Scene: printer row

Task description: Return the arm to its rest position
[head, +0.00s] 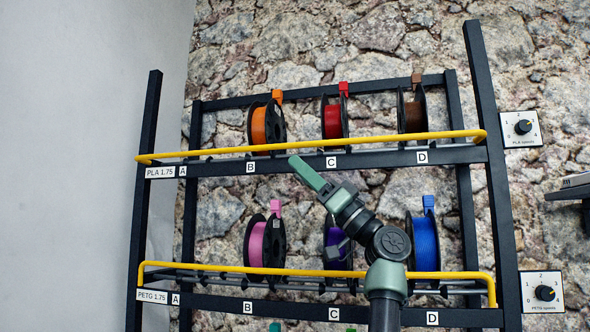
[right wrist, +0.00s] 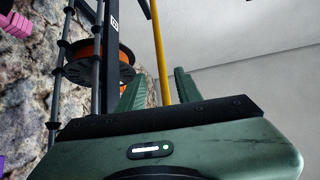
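My right arm rises from the bottom of the head view, in front of the spool rack (head: 145,220). Its green gripper (head: 300,165) points up and left, in front of the gap between the upper and lower rows. It partly covers the purple spool (head: 333,235). In the right wrist view the two green fingers of the right gripper (right wrist: 160,88) stand apart with nothing held between them. A yellow rail (right wrist: 158,45) shows between them in that view; whether it touches them cannot be told. My left gripper is not in view.
The upper row holds orange (head: 262,125), red (head: 332,120) and brown (head: 408,112) spools behind a yellow rail (head: 230,151). The lower row has pink (head: 254,245), purple and blue (head: 426,245) spools. Two dials (head: 523,127) are on the right. Plain wall (head: 80,150) is left.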

